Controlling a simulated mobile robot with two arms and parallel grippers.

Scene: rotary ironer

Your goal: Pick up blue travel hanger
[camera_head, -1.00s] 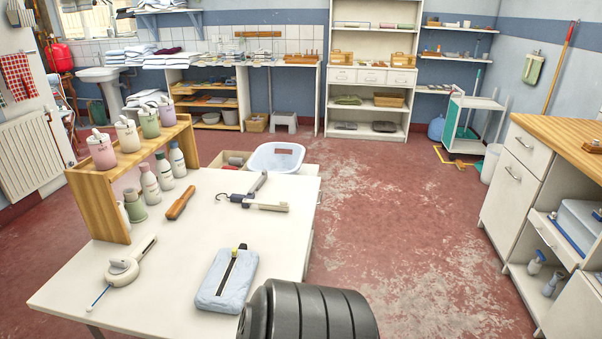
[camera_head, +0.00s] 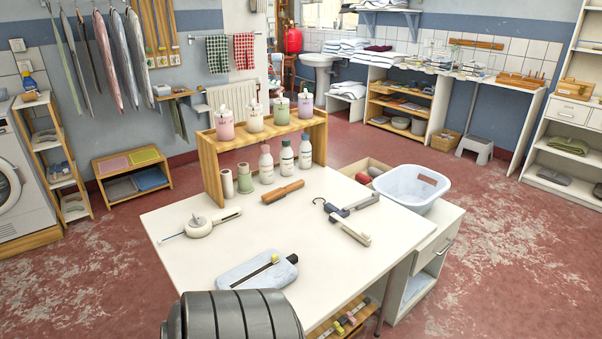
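The blue travel hanger (camera_head: 338,211) lies on the white table, right of centre in the head view. It has a thin dark hook, a dark blue middle and two pale arms spread apart. Nothing covers it. Neither of my grippers shows in this view.
On the white table (camera_head: 210,265) are a wooden-handled tool (camera_head: 283,192), a round white device (camera_head: 199,227) and a light-blue pad (camera_head: 257,271). A wooden rack (camera_head: 211,168) with bottles stands at the back. A pale-blue basin (camera_head: 411,188) stands at the right. Red floor is open at left and right.

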